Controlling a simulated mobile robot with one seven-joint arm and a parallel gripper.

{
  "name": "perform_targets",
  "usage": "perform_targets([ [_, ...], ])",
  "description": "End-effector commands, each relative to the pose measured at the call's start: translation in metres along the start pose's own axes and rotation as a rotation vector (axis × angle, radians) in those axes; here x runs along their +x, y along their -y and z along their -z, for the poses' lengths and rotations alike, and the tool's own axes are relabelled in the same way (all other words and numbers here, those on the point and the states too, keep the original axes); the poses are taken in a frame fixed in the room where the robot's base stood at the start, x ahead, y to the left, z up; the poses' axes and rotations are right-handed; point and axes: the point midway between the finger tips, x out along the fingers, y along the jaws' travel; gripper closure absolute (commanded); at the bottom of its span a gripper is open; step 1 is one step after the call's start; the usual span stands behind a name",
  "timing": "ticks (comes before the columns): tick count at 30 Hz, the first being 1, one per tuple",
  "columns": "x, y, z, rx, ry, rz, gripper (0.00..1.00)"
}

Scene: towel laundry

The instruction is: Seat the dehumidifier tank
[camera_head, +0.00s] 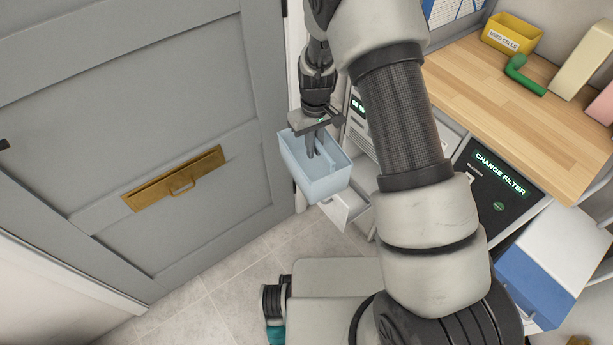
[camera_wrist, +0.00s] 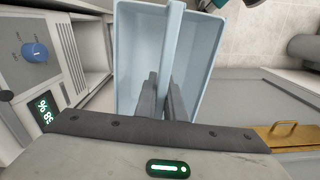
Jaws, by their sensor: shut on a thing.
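The tank (camera_head: 325,187) is a light blue open-topped box with a bar across its middle. My gripper (camera_head: 315,150) points down into it, shut on that bar, and holds the tank in the air. In the wrist view the tank (camera_wrist: 138,45) lies ahead of my gripper (camera_wrist: 163,92), with a finger on each side of the bar. The dehumidifier (camera_wrist: 62,75), white with a vent grille, blue knob and green display, stands to the left there. In the head view my arm partly hides the dehumidifier (camera_head: 359,125), right of the tank. No water is distinguishable in the tank.
A pale open compartment or flap (camera_head: 345,205) shows low beside the tank; its inside is mostly hidden. A grey door (camera_head: 100,130) with a brass handle plate (camera_head: 175,178) stands left. A wooden counter (camera_head: 520,105) and a "CHANGE FILTER" appliance (camera_head: 497,180) are right. Tiled floor (camera_head: 235,285) is clear.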

Motion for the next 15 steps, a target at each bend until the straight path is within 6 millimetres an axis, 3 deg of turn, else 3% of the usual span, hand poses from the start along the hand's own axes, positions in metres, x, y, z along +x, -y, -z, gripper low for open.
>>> perform_targets([
  [1,0.031,0.006,0.002,-0.033,0.003,0.000,1.00],
  [6,0.078,0.018,0.005,-0.113,0.000,0.000,1.00],
  [9,0.089,0.021,0.006,-0.135,-0.001,0.000,1.00],
  [15,0.092,0.012,0.007,-0.142,-0.003,0.000,1.00],
])
